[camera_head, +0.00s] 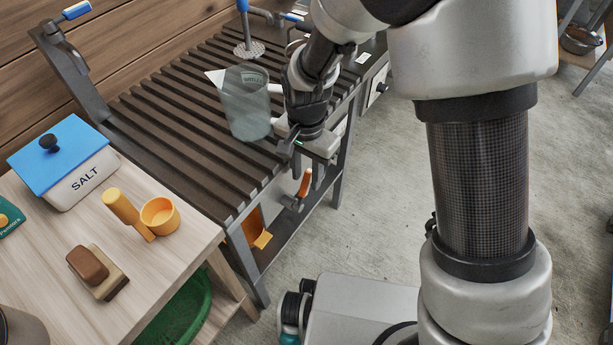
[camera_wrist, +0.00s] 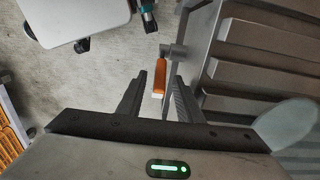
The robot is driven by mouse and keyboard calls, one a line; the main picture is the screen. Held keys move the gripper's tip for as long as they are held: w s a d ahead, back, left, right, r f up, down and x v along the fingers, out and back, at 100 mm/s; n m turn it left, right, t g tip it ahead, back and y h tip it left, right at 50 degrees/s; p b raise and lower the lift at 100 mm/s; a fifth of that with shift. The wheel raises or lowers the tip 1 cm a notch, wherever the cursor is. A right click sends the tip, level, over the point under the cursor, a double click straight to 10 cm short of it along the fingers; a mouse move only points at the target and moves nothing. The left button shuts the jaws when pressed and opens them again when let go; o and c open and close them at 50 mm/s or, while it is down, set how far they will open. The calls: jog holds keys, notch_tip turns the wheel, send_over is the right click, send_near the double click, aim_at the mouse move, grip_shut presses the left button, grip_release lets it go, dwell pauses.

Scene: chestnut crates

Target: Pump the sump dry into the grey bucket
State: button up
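An orange-handled lever (camera_head: 305,183) sticks out from the front side of the slatted dark bench (camera_head: 170,120). My gripper (camera_head: 308,170) is above and around that spot, fingers pointing down. In the wrist view the orange handle (camera_wrist: 160,77) shows between my two open fingers (camera_wrist: 161,88), with a gap on either side; contact is not seen. A translucent grey jug (camera_head: 246,105) with a white spout stands on the slats, just left of my wrist. I cannot make out a sump or a bucket that is clearly the grey one.
A wooden table at the left holds a blue-lidded salt box (camera_head: 65,165), a yellow cup (camera_head: 160,215) and a brown brush-like block (camera_head: 97,272). A green tub (camera_head: 180,310) is under it. Concrete floor is open at right.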

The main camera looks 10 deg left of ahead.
jog(key=shift+f, duration=0.25)
grip_shut()
jog(key=shift+w+d, duration=0.1)
jog(key=shift+w, duration=0.05)
jog(key=shift+w+d+f+g+p, duration=0.1)
jog(key=shift+w+d+g+p, duration=0.2)
jog(key=shift+w+g+p, duration=0.35)
jog(key=shift+w+d+f+g+y+p, duration=0.25)
jog(key=shift+w+f+g+y+p, duration=0.6)
jog(key=shift+g, duration=0.6)
